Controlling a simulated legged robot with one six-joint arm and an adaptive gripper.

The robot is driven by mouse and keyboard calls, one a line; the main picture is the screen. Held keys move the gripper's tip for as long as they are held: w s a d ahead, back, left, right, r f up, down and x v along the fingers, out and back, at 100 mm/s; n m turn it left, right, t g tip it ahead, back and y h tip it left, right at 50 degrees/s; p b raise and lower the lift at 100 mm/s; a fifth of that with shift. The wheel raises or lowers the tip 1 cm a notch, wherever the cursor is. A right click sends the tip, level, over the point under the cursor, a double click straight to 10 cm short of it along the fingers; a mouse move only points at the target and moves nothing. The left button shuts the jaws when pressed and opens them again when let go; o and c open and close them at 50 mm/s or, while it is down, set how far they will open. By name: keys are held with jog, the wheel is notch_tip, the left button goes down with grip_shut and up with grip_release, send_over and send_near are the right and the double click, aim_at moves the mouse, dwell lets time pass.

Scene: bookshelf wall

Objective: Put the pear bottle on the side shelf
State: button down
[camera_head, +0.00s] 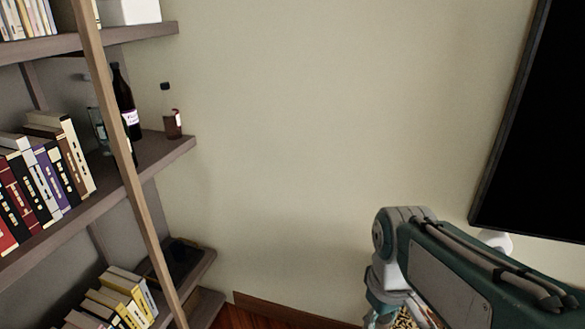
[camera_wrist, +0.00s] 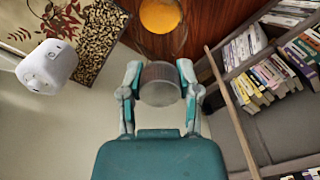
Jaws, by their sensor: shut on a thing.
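In the wrist view my gripper (camera_wrist: 160,78) is shut on a round, partly see-through thing with a grey end, which I take for the pear bottle (camera_wrist: 160,88). Its label and full shape do not show. An orange disc (camera_wrist: 160,14) with a clear rim shows beyond it; I cannot tell whether it belongs to the held thing. In the head view my arm reaches in at the lower right, and the gripper and held thing are not clearly seen. The side shelf (camera_head: 178,147), at the left, bears a dark wine bottle (camera_head: 124,103) and a small brown bottle (camera_head: 172,124).
A slanted wooden pole (camera_head: 118,140) stands before the shelves. Books (camera_head: 45,180) fill the shelf's left part. A dark screen (camera_head: 540,130) hangs at the right. The wall between is bare. A white rounded object (camera_wrist: 46,66) and a patterned rug (camera_wrist: 98,38) show in the wrist view.

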jog(key=w+d+f+m, duration=0.1)
jog(key=w+f+m, duration=0.3)
jog(key=w+f, duration=1.8)
notch_tip(320, 180, down, 2)
jog(key=shift+f+m, duration=0.1)
jog(key=shift+m, duration=0.2)
jog(key=shift+w+d, duration=0.1)
